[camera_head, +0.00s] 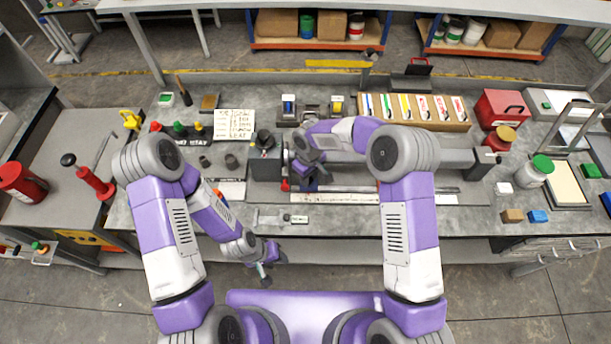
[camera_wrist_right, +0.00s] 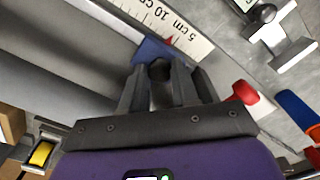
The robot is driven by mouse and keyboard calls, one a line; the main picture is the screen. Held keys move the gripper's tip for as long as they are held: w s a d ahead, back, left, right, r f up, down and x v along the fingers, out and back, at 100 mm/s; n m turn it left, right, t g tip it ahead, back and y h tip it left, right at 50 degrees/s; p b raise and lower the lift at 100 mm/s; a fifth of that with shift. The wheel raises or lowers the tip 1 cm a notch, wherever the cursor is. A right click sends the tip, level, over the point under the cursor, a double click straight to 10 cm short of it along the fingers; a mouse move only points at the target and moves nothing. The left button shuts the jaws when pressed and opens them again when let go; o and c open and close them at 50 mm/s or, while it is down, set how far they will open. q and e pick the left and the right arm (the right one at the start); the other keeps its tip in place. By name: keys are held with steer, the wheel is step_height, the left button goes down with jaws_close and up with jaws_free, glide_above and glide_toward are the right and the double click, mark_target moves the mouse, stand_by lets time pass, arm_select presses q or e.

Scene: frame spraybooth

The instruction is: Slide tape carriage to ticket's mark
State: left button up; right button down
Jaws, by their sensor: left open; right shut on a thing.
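The tape carriage is a blue block (camera_head: 309,187) on a rail along the bench front, with a dark round knob. In the right wrist view the blue block (camera_wrist_right: 150,50) has a red pointer (camera_wrist_right: 169,41) beside the scale (camera_wrist_right: 175,18), near its 5 cm end. My right gripper (camera_head: 306,176) is shut on the knob, and its fingers (camera_wrist_right: 163,85) stand on both sides of it. My left gripper (camera_head: 267,272) is open and empty in front of the bench edge. A white written sheet (camera_head: 235,124) stands at the back left; its text is too small to read.
A red-tipped lever (camera_wrist_right: 245,92) lies close to the right gripper. A grey metal caliper-like piece (camera_head: 272,217) lies on the front bench. A rack of coloured cards (camera_head: 415,108) and a red box (camera_head: 501,108) stand behind right. The rail is clear to the right.

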steer(key=d+b, duration=0.1)
steer(key=d, duration=1.3)
steer(key=shift+d+b, duration=0.1)
steer(key=shift+b, duration=0.2)
steer(key=c, duration=0.8)
jaws_free()
steer(key=shift+c, duration=0.2)
step_height(320, 180, up, 8)
steer(key=shift+f, duration=0.15)
